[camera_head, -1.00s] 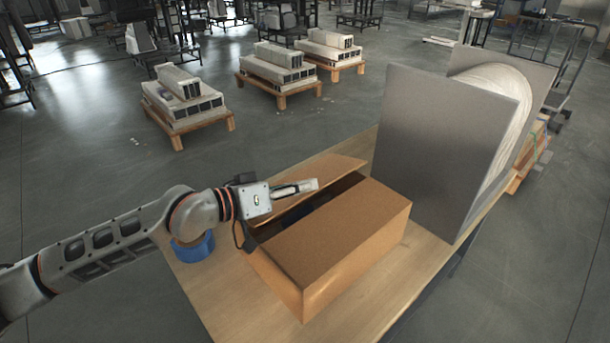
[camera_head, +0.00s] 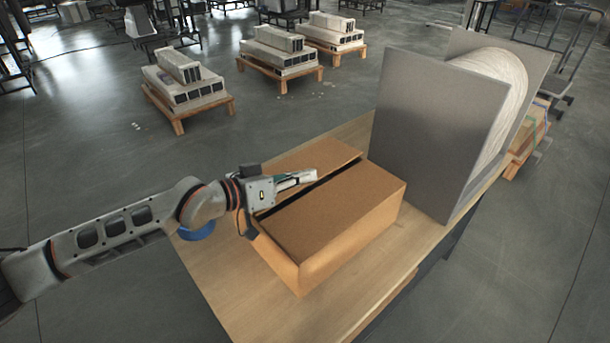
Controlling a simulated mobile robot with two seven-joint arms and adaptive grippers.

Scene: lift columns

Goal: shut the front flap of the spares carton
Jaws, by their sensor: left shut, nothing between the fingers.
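The brown carton (camera_head: 345,249) stands on the wooden table. Its near flap (camera_head: 338,215) lies about flat over the near part of the top. Its far flap (camera_head: 325,157) is low, with a narrow dark slit between the two flaps. My left gripper (camera_head: 314,175) is shut and empty. It reaches in from the left, its fingertips over the far flap close to the slit; whether they touch the cardboard I cannot tell. My left gripper and wrist hide the left part of the far flap. My right gripper is not in view.
The wooden table (camera_head: 225,285) has bare room in front of the carton. A blue round object (camera_head: 197,231) sits left of it, partly behind my arm. A tall grey panel (camera_head: 435,135) of a large spool stands close on the right. Loaded pallets are on the floor behind.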

